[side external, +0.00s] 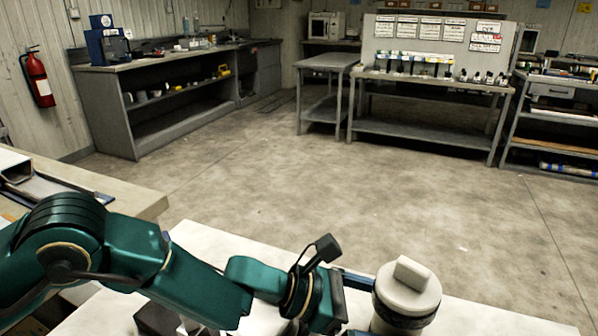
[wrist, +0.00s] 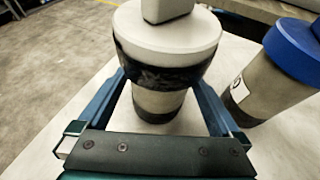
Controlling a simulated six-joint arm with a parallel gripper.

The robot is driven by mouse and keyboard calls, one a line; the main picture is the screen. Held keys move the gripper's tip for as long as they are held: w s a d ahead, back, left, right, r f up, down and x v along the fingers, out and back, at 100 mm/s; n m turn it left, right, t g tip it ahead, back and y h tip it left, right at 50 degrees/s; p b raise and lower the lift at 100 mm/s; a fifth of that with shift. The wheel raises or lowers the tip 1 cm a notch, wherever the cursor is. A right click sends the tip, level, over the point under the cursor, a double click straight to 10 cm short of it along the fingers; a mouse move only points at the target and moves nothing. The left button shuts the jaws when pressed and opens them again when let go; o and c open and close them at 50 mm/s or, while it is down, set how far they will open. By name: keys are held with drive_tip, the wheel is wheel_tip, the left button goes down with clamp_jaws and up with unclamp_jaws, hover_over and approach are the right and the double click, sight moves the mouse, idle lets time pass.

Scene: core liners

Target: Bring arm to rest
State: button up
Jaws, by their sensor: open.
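A core liner (wrist: 160,103) with a white cap and a dark band under the cap stands upright on the white table. The cap has a raised block on top. In the side view this liner (side external: 406,292) is at the lower right, in front of my gripper (side external: 358,281). In the wrist view my gripper (wrist: 160,84) is open, with one blue finger on each side of the liner. The fingertips are partly hidden by the liner, and I cannot tell whether they touch it. A second liner (wrist: 262,88) with a blue cap leans in the picture at the right.
A beige bench (side external: 130,195) stands at the left in the side view. Shelving benches (side external: 425,118) stand far off across the open concrete floor (side external: 290,180).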

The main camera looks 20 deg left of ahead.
sight(376, 312)
drive_tip(key=shift+v, duration=1.6)
drive_tip(key=shift+x, duration=4)
drive_tip(key=shift+s+a+r, duration=0.1)
drive_tip(key=shift+r, duration=0.7)
drive_tip(key=shift+a+r, duration=0.25)
drive_tip(key=shift+m+g+y, duration=0.6)
drive_tip(key=shift+y, duration=0.3)
drive_tip(key=v, duration=0.6)
drive_tip(key=shift+w+r, duration=0.1)
drive_tip(key=shift+w, duration=0.15)
drive_tip(key=s+a+r+m+y, duration=0.2)
drive_tip(key=s+a+r+m, duration=0.6)
drive_tip(key=a+r+m, duration=0.4)
drive_tip(key=s+a+f+m+y, duration=0.1)
drive_tip(key=s+a+m+y, duration=0.3)
drive_tip(key=a, duration=0.6)
drive_tip(key=s+a+f+m+t+y, duration=0.1)
drive_tip(key=s+a+m+y, duration=0.3)
drive_tip(key=s+a, duration=0.5)
drive_tip(key=shift+a+f+m, duration=0.6)
drive_tip(key=shift+a, duration=0.05)
